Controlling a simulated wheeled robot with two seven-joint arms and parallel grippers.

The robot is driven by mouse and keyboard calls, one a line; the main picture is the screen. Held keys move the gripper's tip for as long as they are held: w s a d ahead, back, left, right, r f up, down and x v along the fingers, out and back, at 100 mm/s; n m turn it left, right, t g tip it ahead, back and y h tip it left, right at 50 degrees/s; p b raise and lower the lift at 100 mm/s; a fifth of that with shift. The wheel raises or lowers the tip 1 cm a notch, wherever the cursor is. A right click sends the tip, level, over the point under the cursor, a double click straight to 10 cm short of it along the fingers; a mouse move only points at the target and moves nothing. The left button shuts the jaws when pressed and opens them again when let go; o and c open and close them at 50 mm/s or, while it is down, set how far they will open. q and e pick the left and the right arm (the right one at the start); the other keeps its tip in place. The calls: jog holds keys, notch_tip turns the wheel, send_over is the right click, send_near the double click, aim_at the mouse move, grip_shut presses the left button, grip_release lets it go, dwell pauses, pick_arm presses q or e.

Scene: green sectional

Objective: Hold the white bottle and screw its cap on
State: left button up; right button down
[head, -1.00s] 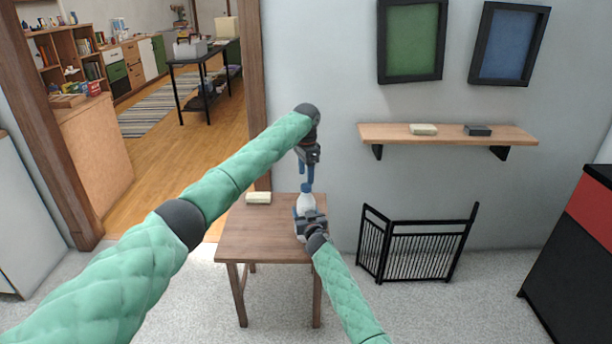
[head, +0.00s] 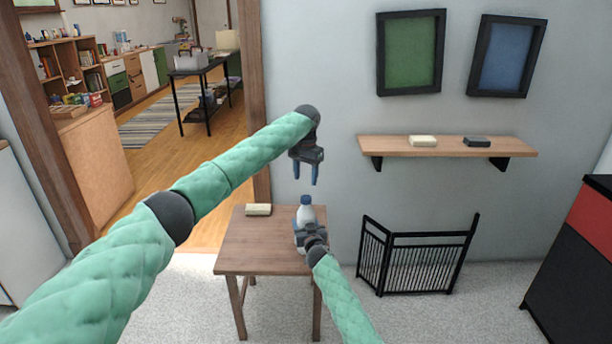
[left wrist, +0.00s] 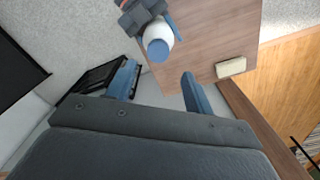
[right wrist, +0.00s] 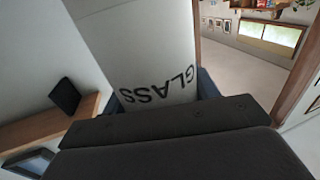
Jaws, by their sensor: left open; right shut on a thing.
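The white bottle (head: 306,215) stands upright at the right side of the small wooden table, with its blue cap (head: 306,200) sitting on its top. My right gripper (head: 308,236) is shut on the bottle's body; the bottle with its dark "GLASS" lettering (right wrist: 150,70) fills the middle of the right wrist view. My left gripper (head: 306,178) is open and empty, pointing down above the cap with a gap between. In the left wrist view the blue cap (left wrist: 158,50) is beyond the open fingers (left wrist: 160,88). Whether the cap is fully tight cannot be seen.
The wooden table (head: 255,255) also bears a pale block (head: 258,210) at its back left. A wall shelf (head: 450,147) and a black folding gate (head: 418,258) are at the right. The table's left and front top is clear.

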aim_at(306, 197)
pick_arm(q)
jog(key=shift+d+n, duration=0.1)
jog(key=shift+n, duration=1.2)
jog(key=shift+f, duration=0.1)
jog(key=shift+f, duration=3.9)
jog(key=shift+c, duration=0.2)
jog(key=c, duration=1)
jog(key=o, duration=1.2)
